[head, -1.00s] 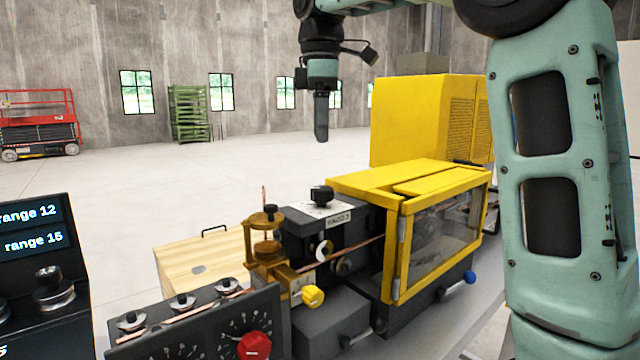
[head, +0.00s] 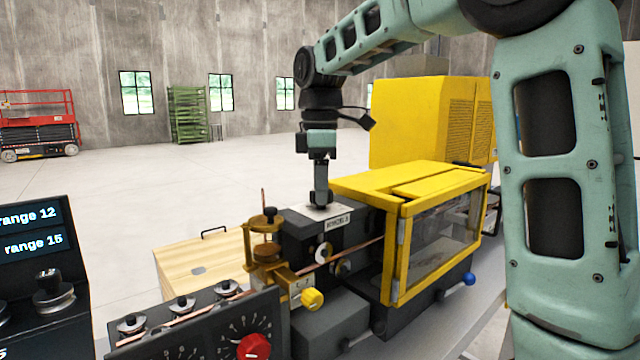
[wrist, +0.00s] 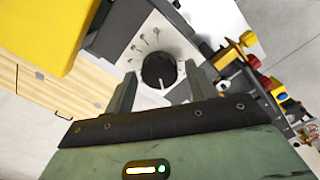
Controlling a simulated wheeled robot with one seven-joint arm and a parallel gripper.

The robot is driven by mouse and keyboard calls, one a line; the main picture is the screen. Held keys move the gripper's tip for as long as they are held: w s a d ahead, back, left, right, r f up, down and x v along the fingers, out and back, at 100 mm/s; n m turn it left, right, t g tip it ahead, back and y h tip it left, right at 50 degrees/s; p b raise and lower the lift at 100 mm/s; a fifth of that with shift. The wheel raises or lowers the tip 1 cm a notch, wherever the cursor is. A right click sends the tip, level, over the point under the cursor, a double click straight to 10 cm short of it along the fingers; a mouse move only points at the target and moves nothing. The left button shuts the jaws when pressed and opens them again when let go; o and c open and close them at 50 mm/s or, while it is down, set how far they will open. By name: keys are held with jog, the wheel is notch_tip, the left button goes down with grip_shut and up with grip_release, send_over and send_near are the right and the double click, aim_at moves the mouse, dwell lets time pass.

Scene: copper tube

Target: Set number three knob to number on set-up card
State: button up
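In the wrist view a round black knob (wrist: 160,70) with a pale pointer line sits on a white plate (wrist: 140,47) with dark markings too small to read. My gripper (wrist: 160,84) is open, one finger on each side of the knob; whether either finger touches it I cannot tell. In the head view my gripper (head: 321,200) points straight down at the labelled plate (head: 322,213) on top of the dark machine block, and it hides the knob. The label (head: 338,221) on the block's front is too small to read surely. No set-up card can be made out.
A yellow guarded housing (head: 440,230) stands close right of my gripper. A brass fitting (head: 266,240) with a yellow knob (head: 313,299) is on the left. A red knob (head: 254,346) on a dial panel is in front. A copper tube (head: 345,254) runs through the machine.

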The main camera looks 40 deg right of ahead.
jog(key=c, duration=0.7)
jog(key=shift+r+m, duration=0.1)
jog(key=shift+m, duration=0.3)
jog(key=m+p, duration=0.1)
jog(key=m, duration=0.2)
jog(key=shift+p, duration=0.3)
jog(key=m+p, duration=0.1)
jog(key=m, duration=0.3)
jog(key=shift+w+m, duration=0.1)
jog(key=shift+m, duration=0.2)
jog(key=m+p, duration=0.1)
jog(key=m, duration=0.2)
jog(key=shift+d+m, duration=0.1)
jog(key=shift+m, duration=0.2)
jog(key=shift+m+p, duration=0.55)
jog(key=shift+m, duration=1.35)
